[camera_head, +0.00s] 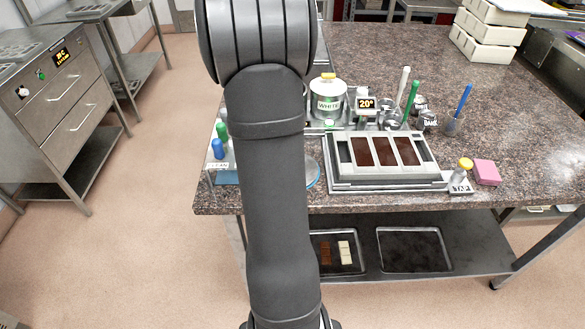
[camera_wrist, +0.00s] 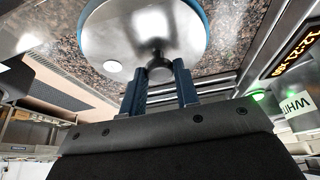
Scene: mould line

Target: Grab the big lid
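The big lid is a round metal disc with a blue rim and a knob at its centre. In the wrist view the big lid (camera_wrist: 130,35) fills the top middle. In the head view a sliver of the big lid (camera_head: 313,172) shows beside my arm, near the counter's front edge. My gripper (camera_wrist: 160,72) has its two blue fingers on either side of the knob, with no clear gap, and looks shut on it. My arm hides the gripper and most of the lid in the head view. I cannot tell whether the lid touches the counter.
A grey mould tray (camera_head: 434,172) with dark fillings stands right of the lid. The pot marked WHITE (camera_head: 327,103) is behind. Small blue and green bottles (camera_head: 217,148) stand left of my arm. A pink block (camera_head: 487,172) lies right. The right-hand counter (camera_head: 540,130) has free room.

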